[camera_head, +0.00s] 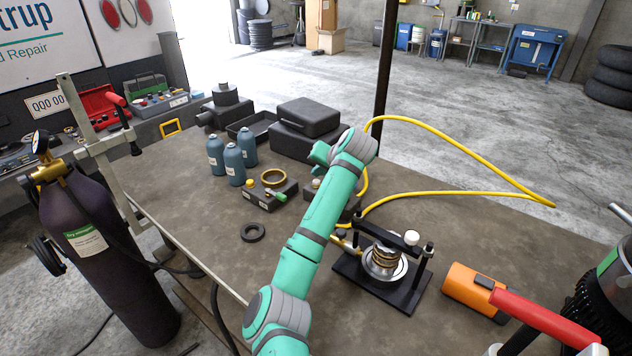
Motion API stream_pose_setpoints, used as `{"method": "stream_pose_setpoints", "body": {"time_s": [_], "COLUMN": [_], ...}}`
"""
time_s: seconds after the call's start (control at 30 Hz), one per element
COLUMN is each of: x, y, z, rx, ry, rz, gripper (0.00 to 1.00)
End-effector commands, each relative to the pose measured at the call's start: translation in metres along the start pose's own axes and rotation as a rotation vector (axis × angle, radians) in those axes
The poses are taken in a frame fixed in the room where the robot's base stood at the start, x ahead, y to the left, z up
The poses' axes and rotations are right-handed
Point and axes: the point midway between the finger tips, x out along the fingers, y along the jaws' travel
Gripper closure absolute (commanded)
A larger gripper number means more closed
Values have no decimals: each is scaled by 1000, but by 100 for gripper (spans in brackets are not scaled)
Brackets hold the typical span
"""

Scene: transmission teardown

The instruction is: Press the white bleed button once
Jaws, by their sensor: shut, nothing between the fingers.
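A white round knob (411,237) stands on top of the black press-like fixture (425,262) on the table, right of my arm. The fixture's frame spans a stack of metal rings (384,258) on its base. A small pale-and-orange cap (316,183) sits on a dark block just left of my arm, and the arm partly covers that block. I cannot tell for sure which of these two is the bleed button. My green and grey arm reaches up across the table and bends at its far joint. My gripper is hidden behind the arm, and no fingertips show.
A dark block (263,197) with a brass ring and green lever, blue bottles (234,166) and a black ring (253,232) are left. A yellow hose (455,146) loops behind my arm. An orange tool (474,292) lies right. A gas cylinder (110,250) stands left of the table.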

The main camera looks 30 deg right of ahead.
Motion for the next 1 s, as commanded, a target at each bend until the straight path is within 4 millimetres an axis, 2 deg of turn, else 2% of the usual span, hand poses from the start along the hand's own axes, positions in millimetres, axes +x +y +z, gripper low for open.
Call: {"method": "stream_pose_setpoints", "body": {"time_s": [1.0], "x": [6], "y": [4], "z": [4], "rx": [0], "ry": [0], "rz": [0], "gripper": [100]}}
